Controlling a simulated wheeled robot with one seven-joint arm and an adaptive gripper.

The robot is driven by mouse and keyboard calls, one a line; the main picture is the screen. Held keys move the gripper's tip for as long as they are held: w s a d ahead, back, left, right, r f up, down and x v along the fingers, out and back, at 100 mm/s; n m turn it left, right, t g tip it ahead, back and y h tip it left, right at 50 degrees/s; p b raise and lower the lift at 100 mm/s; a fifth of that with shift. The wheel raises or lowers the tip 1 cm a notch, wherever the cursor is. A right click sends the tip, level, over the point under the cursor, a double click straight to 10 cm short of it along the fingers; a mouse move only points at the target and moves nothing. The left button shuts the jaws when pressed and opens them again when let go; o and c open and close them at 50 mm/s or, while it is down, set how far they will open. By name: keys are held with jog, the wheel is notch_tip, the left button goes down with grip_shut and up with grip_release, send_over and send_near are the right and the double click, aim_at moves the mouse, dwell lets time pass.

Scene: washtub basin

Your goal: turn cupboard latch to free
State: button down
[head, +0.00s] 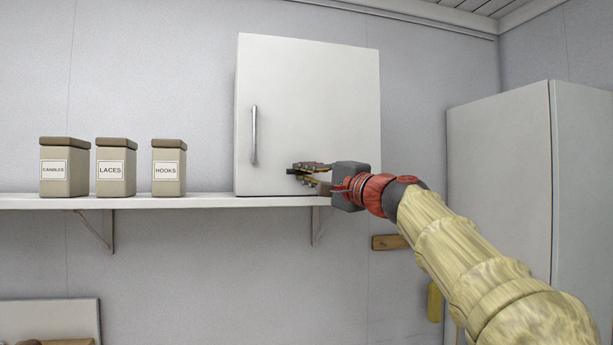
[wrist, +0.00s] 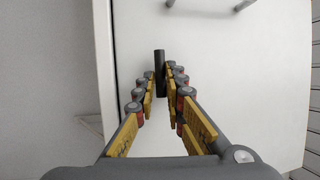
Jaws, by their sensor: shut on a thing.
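A white cupboard (head: 320,110) stands on the wall shelf, its door closed. A small dark latch (head: 290,171) sits low on the door front; in the head view it points left from between my fingers. My gripper (head: 302,172) reaches in from the right and is shut on the latch. In the wrist view the dark latch bar (wrist: 159,62) sticks out past the fingertips (wrist: 160,80), in line with the gripper. The fingers cover part of the latch, so its pivot is hidden.
A vertical metal bar handle (head: 254,135) is on the door, left of and above the latch. Three labelled canisters (head: 116,168) stand left on the shelf (head: 210,202). A tall white cabinet (head: 500,170) is at the right. Wall space below the shelf is mostly clear.

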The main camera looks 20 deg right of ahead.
jog(key=c, duration=1.9)
grip_release()
jog(key=shift+o, duration=0.3)
jog(key=v, duration=1.2)
